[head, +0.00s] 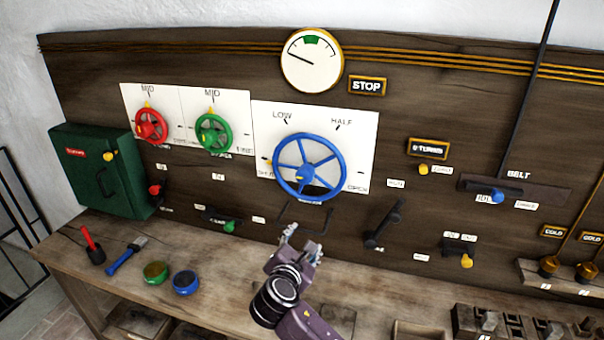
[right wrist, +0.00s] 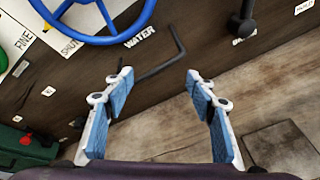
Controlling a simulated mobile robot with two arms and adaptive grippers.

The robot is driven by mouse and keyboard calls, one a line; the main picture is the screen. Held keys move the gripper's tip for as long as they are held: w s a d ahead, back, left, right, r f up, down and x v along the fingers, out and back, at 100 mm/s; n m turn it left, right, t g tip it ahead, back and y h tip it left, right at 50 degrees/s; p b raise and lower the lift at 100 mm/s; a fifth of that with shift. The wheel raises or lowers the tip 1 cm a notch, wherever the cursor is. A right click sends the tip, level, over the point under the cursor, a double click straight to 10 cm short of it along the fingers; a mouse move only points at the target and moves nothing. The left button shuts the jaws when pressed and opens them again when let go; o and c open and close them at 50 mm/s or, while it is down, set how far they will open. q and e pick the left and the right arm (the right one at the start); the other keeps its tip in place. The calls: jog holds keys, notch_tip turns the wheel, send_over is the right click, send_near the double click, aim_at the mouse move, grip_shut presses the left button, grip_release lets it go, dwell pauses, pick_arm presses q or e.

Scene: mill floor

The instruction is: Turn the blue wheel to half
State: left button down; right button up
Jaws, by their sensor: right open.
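The blue wheel (head: 306,174) is a spoked handwheel on a white panel (head: 360,125) in the head view. LOW is marked at its upper left, HALF (head: 341,122) at its upper right and OPEN at its lower right. A small yellow pointer (head: 267,161) shows at the wheel's left edge, by the partly hidden lower-left label. My right gripper (head: 303,239) is open and empty, below the wheel and apart from it. The right wrist view shows its spread blue-padded fingers (right wrist: 160,90) and the wheel's lower rim (right wrist: 110,40). My left gripper is not in view.
A bent dark rod (head: 305,218) sticks out between the wheel and my right gripper. A black lever (head: 384,223) is to the right. Red (head: 151,126) and green (head: 213,133) wheels are at left. The bench (head: 225,280) carries tools and two round tins.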

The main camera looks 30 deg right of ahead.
aim_at(303, 178)
jog(key=w+r+n+h, duration=0.1)
jog(key=r, duration=0.3)
jog(key=w+d+r+n+t+h, duration=0.1)
jog(key=w+r+n, duration=0.1)
jog(key=r, duration=0.2)
jog(key=w+r+n+t+h, duration=0.1)
jog(key=w+r, duration=0.1)
jog(key=r, duration=0.2)
jog(key=shift+w+d+r+n, duration=0.15)
jog(key=shift+d+n, duration=0.1)
jog(key=shift+n, duration=0.05)
jog(key=shift+w+d+r, duration=0.15)
jog(key=shift+r, duration=0.1)
jog(key=p+x, duration=0.2)
jog(key=x, duration=0.5)
jog(key=shift+d+p, duration=0.2)
jog(key=shift+p, duration=0.15)
jog(key=shift+f, duration=0.1)
jog(key=shift+c, duration=0.7)
jog(key=c, duration=1.1)
